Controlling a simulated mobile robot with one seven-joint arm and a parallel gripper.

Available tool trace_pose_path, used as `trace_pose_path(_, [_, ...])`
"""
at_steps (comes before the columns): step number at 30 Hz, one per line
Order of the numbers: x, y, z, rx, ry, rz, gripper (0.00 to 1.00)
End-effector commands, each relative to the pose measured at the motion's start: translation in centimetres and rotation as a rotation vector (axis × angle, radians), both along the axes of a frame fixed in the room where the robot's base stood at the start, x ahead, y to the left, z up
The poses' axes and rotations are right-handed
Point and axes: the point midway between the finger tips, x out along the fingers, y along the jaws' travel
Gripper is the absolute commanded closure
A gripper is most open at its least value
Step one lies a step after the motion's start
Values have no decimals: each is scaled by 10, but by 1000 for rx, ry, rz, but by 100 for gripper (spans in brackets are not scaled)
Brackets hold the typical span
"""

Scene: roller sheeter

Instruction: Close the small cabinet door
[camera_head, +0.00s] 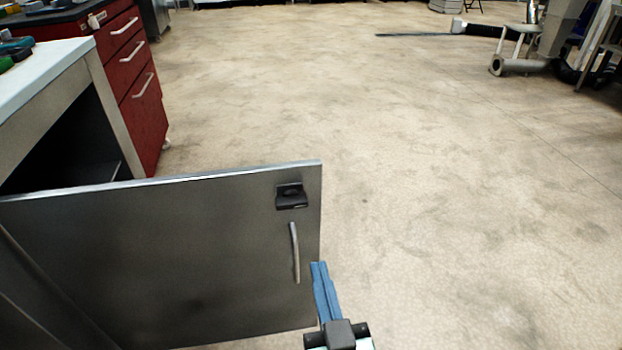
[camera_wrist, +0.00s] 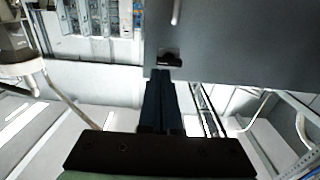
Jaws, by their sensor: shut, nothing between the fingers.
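The grey metal cabinet door (camera_head: 170,255) stands wide open in the head view, swung out from the cabinet (camera_head: 70,130) at the left. It carries a black latch (camera_head: 291,196) near its top corner and a vertical bar handle (camera_head: 294,252) below it. My gripper (camera_head: 319,265) has blue fingers, shut together and empty, at the door's free right edge near the handle. Whether the fingers touch the door is unclear. In the wrist view the door (camera_wrist: 240,45) fills the upper right, and my gripper's fingertips (camera_wrist: 161,74) point at its edge beside the latch (camera_wrist: 168,59).
A red drawer cabinet (camera_head: 135,80) stands behind the open cabinet. A white worktop (camera_head: 40,70) with tools on it lies above the cabinet opening. The concrete floor (camera_head: 430,180) to the right is clear. Pipes and a stool (camera_head: 515,45) stand far off at the upper right.

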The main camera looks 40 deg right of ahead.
Motion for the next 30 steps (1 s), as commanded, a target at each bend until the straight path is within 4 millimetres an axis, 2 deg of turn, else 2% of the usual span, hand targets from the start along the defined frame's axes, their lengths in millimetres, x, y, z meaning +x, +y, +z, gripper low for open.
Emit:
trace_pose_path(21, [89, -57, -1, -2, -3, 1, 100])
trace_pose_path(30, [110, -70, 1, -1, -2, 1, 100])
